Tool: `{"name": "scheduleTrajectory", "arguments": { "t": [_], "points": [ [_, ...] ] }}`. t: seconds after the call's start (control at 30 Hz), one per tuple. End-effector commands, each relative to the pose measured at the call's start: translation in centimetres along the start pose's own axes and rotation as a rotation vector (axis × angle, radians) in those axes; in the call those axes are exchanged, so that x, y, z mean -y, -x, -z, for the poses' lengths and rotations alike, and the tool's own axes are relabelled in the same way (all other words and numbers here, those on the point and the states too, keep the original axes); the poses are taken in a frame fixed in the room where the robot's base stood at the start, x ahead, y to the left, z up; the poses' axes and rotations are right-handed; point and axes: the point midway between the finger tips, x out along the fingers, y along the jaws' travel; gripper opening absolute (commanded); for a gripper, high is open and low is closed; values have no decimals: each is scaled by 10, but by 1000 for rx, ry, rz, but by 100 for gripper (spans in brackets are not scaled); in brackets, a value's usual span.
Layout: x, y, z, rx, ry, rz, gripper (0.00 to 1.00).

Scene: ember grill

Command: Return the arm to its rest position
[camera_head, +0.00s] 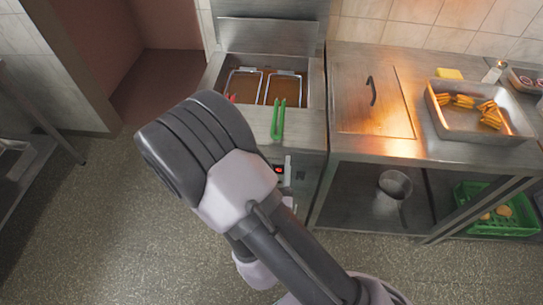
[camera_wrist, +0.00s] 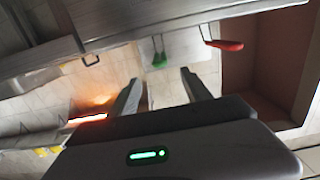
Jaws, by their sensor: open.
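My arm (camera_head: 250,215) rises from the bottom of the head view and is folded in front of the fryer. In the head view my gripper's fingers are hidden behind the arm. In the wrist view my gripper (camera_wrist: 162,88) shows two dark fingers set well apart, with nothing between them. A green handle (camera_wrist: 158,57) and a red handle (camera_wrist: 224,44) show beyond the fingers, apart from them.
The fryer (camera_head: 222,78) holds baskets in brown oil, with green handles (camera_head: 278,120) sticking out in front. To the right are a counter (camera_head: 350,150), a steel tray (camera_head: 462,128) of fries and a green crate (camera_head: 500,228) below. The floor (camera_head: 100,220) at left is clear.

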Motion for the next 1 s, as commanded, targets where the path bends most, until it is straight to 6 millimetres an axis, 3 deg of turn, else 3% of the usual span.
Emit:
{"name": "scheduleTrajectory", "arguments": {
  "t": [0.17,0.37,0.47,0.6,0.7,0.77,0.83,0.9,1.0],
  "points": [
    [1,20,2,0,1,2,57],
    [-4,18,2,7,-32,-22,57],
    [-23,-4,14,81,-214,-138,57],
    [-44,-38,39,338,-587,-260,57],
    [-42,-39,75,536,-738,-203,57],
    [-44,-28,102,640,-767,-135,57],
    [-53,-2,134,742,-742,-54,57],
    [-71,35,158,826,-674,0,57],
    [-101,90,175,915,-564,15,57]
  ]
}}
